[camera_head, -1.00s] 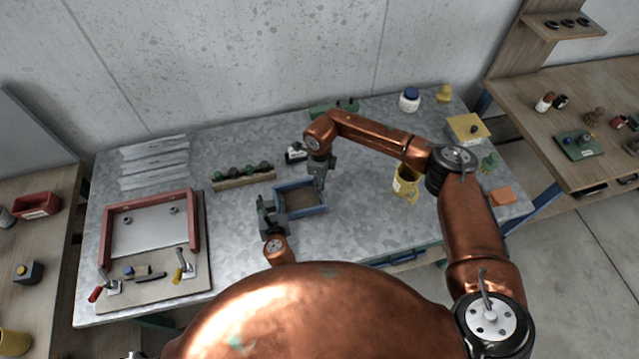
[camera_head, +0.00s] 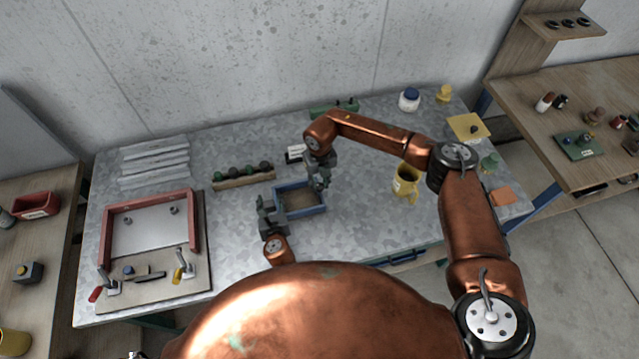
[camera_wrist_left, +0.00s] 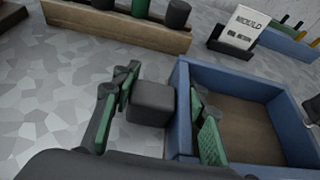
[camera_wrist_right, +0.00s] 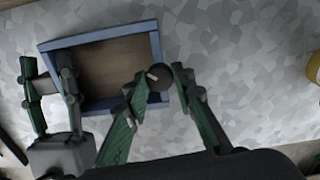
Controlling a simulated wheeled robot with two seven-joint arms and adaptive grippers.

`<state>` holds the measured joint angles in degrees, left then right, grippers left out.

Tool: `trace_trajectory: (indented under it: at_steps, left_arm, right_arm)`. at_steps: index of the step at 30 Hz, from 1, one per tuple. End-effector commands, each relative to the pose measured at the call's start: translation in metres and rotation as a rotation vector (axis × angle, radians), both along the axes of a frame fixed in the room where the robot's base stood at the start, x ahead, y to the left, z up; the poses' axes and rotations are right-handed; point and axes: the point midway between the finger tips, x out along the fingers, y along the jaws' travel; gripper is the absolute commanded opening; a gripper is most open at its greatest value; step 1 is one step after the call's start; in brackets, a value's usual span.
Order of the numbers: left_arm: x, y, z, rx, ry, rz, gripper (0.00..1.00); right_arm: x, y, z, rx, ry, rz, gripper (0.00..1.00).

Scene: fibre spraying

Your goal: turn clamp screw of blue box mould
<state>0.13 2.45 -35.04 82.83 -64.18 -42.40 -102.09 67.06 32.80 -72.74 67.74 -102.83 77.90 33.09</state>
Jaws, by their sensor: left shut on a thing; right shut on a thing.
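The blue box mould (camera_head: 302,186) is an open frame with a brown floor, lying on the grey table. My left gripper (camera_head: 272,210) is at its left side. In the left wrist view, its green-padded fingers (camera_wrist_left: 165,115) straddle a dark grey block (camera_wrist_left: 152,102) and the left wall (camera_wrist_left: 180,90), one finger inside the box. My right gripper (camera_head: 320,184) is at the right wall. In the right wrist view, its fingers (camera_wrist_right: 160,88) are around the dark round clamp screw (camera_wrist_right: 159,75), which has a pale mark. The fingers hide part of the screw.
A rack of dark knobs (camera_head: 240,182) and a small MOULD card (camera_wrist_left: 241,27) stand behind the box. A yellow mug (camera_head: 404,182) stands to the right. A red frame mould (camera_head: 107,235) with toggle clamps lies at the left. Table between mug and box is clear.

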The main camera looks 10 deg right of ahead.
Motion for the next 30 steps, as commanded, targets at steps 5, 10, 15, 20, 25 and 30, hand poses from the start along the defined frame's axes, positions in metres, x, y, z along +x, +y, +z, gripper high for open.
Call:
trace_trajectory:
  at_steps: [5,10,15,20,25,30]
  left_arm:
    - [0.0004,0.0044,-0.0006,0.003,0.001,0.008,0.00]
    - [0.0004,0.0045,-0.0006,0.003,0.001,0.008,0.00]
    - [0.0005,0.0045,-0.0006,0.003,0.001,0.008,0.00]
    - [0.0005,0.0046,-0.0006,0.003,0.001,0.008,0.00]
    - [0.0005,0.0046,-0.0006,0.003,0.001,0.008,0.00]
    - [0.0004,0.0046,-0.0007,0.003,0.001,0.008,0.00]
  right_arm:
    - [-0.0011,-0.0025,-0.0010,-0.006,0.005,-0.170,0.00]
    - [-0.0011,-0.0025,-0.0011,-0.006,0.004,-0.331,0.00]
    - [-0.0013,-0.0024,-0.0012,-0.006,0.005,-0.490,0.00]
    - [-0.0013,-0.0024,-0.0012,-0.006,0.005,-0.627,0.00]
    - [-0.0013,-0.0024,-0.0011,-0.007,0.005,-0.748,0.00]
    - [-0.0013,-0.0023,-0.0011,-0.007,0.006,-0.834,0.00]
